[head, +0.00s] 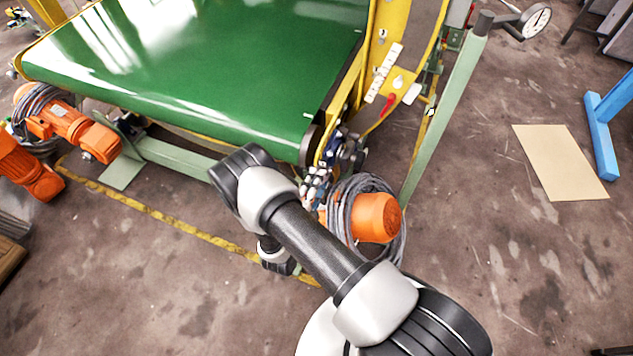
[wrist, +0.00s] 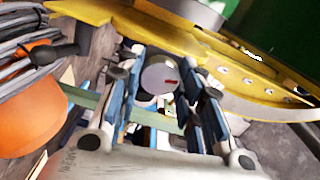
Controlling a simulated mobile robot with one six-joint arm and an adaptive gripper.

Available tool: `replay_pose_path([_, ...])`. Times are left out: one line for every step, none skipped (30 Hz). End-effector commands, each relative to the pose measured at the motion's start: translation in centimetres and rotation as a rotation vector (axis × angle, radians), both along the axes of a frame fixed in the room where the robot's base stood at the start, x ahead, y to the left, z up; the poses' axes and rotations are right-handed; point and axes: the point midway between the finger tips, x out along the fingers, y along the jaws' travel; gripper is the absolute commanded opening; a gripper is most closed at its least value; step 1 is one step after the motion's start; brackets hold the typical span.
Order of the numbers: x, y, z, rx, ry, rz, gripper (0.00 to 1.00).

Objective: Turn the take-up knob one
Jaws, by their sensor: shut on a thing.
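The take-up knob (wrist: 159,78) is a round grey knob with a small red mark on its face. In the wrist view it sits between the two fingers of my gripper (wrist: 163,98), which is shut on it. The red mark points to the right in that view. In the head view my gripper (head: 318,180) is at the near right corner of the green conveyor, beside the coiled cable. The knob cannot be made out there, as the gripper and nearby parts hide it.
The green belt (head: 200,60) lies behind my arm. An orange motor (head: 376,217) with coiled grey cable (head: 340,205) stands close to the right of my gripper. The yellow frame (wrist: 140,38) runs just beyond the fingers. Open floor lies at the right, with a cardboard sheet (head: 560,162).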

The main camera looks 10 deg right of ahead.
Motion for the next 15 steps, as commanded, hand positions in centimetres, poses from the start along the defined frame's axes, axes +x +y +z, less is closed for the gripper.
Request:
replay_pose_path([-0.01, -0.01, 0.03, -0.027, 0.018, -0.001, 0.1])
replay_pose_path([-0.01, -0.01, 0.03, -0.044, 0.03, -0.001, 0.1])
replay_pose_path([-0.01, -0.01, 0.03, -0.063, 0.044, -0.001, 0.1])
replay_pose_path([-0.01, -0.01, 0.03, -0.077, 0.054, -0.001, 0.1])
replay_pose_path([-0.01, -0.01, 0.03, -0.09, 0.064, -0.001, 0.1])
replay_pose_path([-0.01, -0.01, 0.03, -0.106, 0.075, -0.001, 0.1])
replay_pose_path([-0.01, -0.01, 0.03, -0.116, 0.083, -0.001, 0.1])
replay_pose_path([0.0, -0.02, 0.03, -0.127, 0.091, -0.001, 0.1])
replay_pose_path([0.0, -0.02, 0.03, -0.138, 0.099, -0.001, 0.1])
replay_pose_path([-0.01, -0.01, 0.03, -0.147, 0.105, -0.001, 0.1])
replay_pose_path([0.0, -0.02, 0.03, -0.154, 0.11, -0.001, 0.1])
replay_pose_path([0.0, -0.02, 0.03, -0.162, 0.116, -0.001, 0.1])
replay_pose_path([0.0, -0.02, 0.03, -0.167, 0.12, -0.001, 0.1])
replay_pose_path([0.0, -0.02, 0.03, -0.171, 0.123, -0.001, 0.1])
replay_pose_path([0.0, -0.02, 0.03, -0.176, 0.127, -0.001, 0.1])
